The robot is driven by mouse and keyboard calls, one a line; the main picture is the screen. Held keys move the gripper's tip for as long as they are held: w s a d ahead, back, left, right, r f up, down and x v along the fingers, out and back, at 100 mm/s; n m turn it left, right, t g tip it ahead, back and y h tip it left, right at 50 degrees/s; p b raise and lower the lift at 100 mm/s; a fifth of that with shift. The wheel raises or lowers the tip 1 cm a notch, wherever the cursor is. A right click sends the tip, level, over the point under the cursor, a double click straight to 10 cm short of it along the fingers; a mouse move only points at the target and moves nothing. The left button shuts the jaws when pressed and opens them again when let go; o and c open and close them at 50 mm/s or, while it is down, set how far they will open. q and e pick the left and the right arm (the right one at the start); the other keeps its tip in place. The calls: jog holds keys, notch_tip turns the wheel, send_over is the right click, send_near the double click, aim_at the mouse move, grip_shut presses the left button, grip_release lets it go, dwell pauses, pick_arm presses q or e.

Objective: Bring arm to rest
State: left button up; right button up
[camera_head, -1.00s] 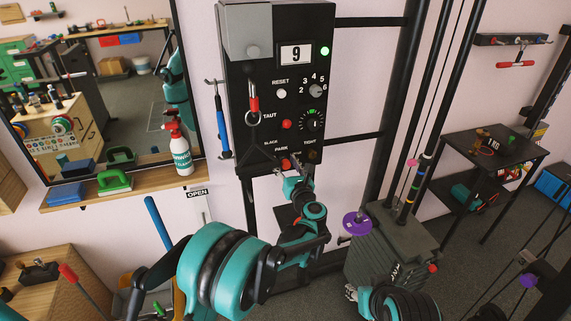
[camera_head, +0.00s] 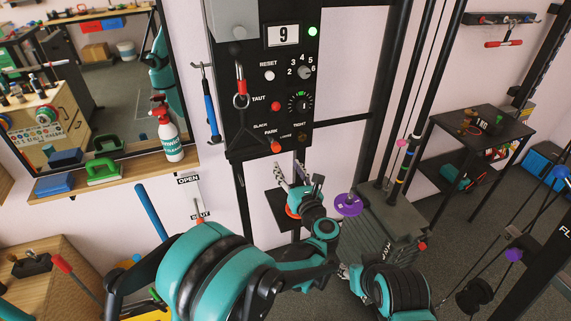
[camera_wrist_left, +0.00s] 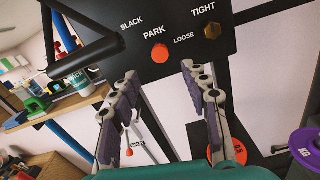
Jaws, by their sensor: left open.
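My left gripper (camera_head: 288,172) is open and empty, just below the black control panel (camera_head: 245,110). In the left wrist view its two padded fingers (camera_wrist_left: 159,74) are spread apart, with the panel's lower edge above and beyond them. The orange PARK button (camera_head: 276,147) sits above the fingertips in the head view and also shows in the left wrist view (camera_wrist_left: 159,53). The fingers appear apart from it. The panel display (camera_head: 283,35) reads 9 and a green lamp (camera_head: 312,31) is lit. My right arm (camera_head: 395,291) is low at the bottom; its finger state is unclear.
A purple disc (camera_head: 348,204) and a grey weight stack (camera_head: 385,238) stand right of my left forearm. A wooden shelf (camera_head: 130,178) with a spray bottle (camera_head: 165,132) is at left. A black side table (camera_head: 480,128) stands at right.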

dwell(0.4)
pick_arm(q)
notch_tip(320, 180, up, 14)
jog(key=s+a+m+t+h, duration=0.2)
jog(key=m+h, duration=0.6)
jog(key=m, duration=0.9)
jog(key=s+a+f+m+g, duration=0.4)
jog(key=s+a+f+m, duration=0.2)
jog(key=s, duration=0.3)
jog(key=s+a+f+m+g+y, duration=0.1)
jog(key=s+a+f+m+g, duration=0.3)
jog(key=s+a+f+m, duration=0.2)
jog(key=s+a+f+m+g+y, duration=0.1)
jog(key=s+a+f+m+g, duration=0.3)
jog(key=s+a+f+m, duration=0.3)
jog(key=s+m, duration=0.1)
jog(key=s, duration=0.4)
jog(key=shift+s+a+m, duration=0.15)
jog(key=shift+s+m, duration=0.2)
jog(key=shift+m, duration=0.05)
